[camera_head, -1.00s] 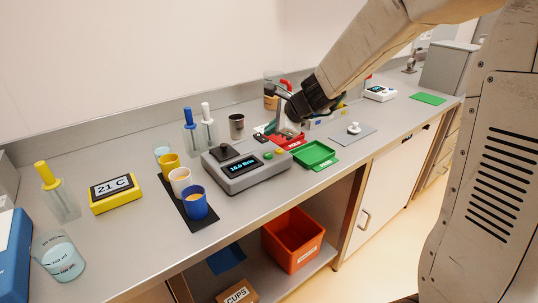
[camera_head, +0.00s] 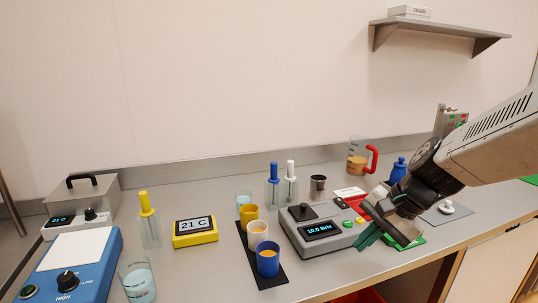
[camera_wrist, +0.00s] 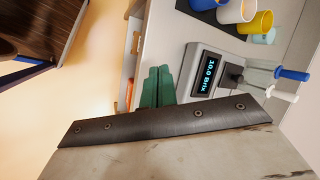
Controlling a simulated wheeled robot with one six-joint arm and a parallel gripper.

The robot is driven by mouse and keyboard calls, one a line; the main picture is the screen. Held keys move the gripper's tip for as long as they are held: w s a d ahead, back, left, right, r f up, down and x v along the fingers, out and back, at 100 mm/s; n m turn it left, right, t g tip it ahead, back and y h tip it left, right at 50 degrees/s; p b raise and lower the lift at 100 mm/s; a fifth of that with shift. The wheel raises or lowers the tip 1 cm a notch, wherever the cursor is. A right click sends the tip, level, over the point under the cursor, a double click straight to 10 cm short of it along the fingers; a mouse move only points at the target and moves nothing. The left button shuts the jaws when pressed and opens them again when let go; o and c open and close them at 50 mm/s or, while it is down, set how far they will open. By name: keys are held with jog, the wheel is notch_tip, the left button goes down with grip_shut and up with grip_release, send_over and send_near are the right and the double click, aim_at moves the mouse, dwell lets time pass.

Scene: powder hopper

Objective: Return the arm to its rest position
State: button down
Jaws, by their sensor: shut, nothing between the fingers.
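My gripper (camera_head: 368,236) is at the right end of my arm's reach in the head view, above the bench at the front right of the grey meter (camera_head: 318,231). Its dark green fingers are together with nothing between them. The fingers also show side by side in the wrist view (camera_wrist: 157,86), with the meter (camera_wrist: 212,70) beyond them to the right. My gripper and wrist partly cover a green tray (camera_head: 408,241). I cannot tell from these frames whether the fingers touch anything.
Blue, white and yellow cups (camera_head: 267,260) stand on a dark mat left of the meter. A measuring jug (camera_head: 358,160) with a red handle and a blue bottle (camera_head: 398,170) stand behind my gripper. A blue hotplate (camera_head: 72,268) is at left. A shelf (camera_head: 440,28) hangs upper right.

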jog(key=s+d+r+n+h, duration=0.2)
jog(key=s+d+n, duration=0.1)
jog(key=s, duration=0.7)
jog(key=s+d+r+n+h, duration=0.3)
jog(key=s+n, duration=0.2)
jog(key=s, duration=0.5)
jog(key=shift+d+g, duration=0.15)
jog(key=shift+g, duration=0.15)
